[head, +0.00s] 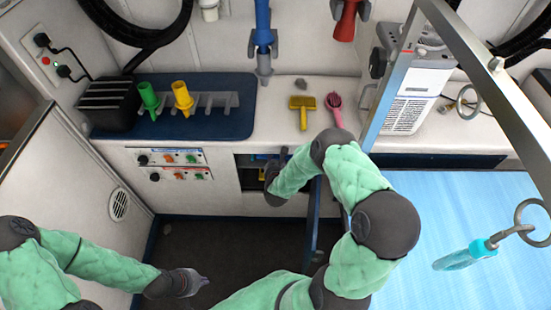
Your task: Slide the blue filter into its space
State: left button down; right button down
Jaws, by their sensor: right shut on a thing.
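The opening (246,178) is a dark recess in the front of the white counter, right of the switch panel. A small blue piece, which looks like the blue filter (262,157), shows in its upper part; a bit of yellow shows lower down. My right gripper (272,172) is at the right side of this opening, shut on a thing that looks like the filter. Its wrist and arm hide the right part of the opening, and I cannot tell how far the filter sits inside. My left gripper (192,283) is low over the dark floor, apart from everything; its fingers are too small to read.
On the counter are a blue mat (222,128) with a rack holding green and yellow nozzles, a black box (110,103), a yellow brush (303,110) and a pink brush (336,108). A blue table (455,215) with a metal frame stands at right. The floor (225,245) is clear.

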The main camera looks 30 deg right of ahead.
jog(key=shift+w+d+r, duration=0.3)
jog(key=shift+w, duration=0.05)
jog(key=shift+s+f, duration=0.15)
jog(key=shift+f, duration=0.25)
jog(key=c, duration=0.8)
grip_release()
jog(key=shift+d, duration=0.1)
jog(key=shift+o, duration=0.2)
jog(key=shift+f, duration=0.1)
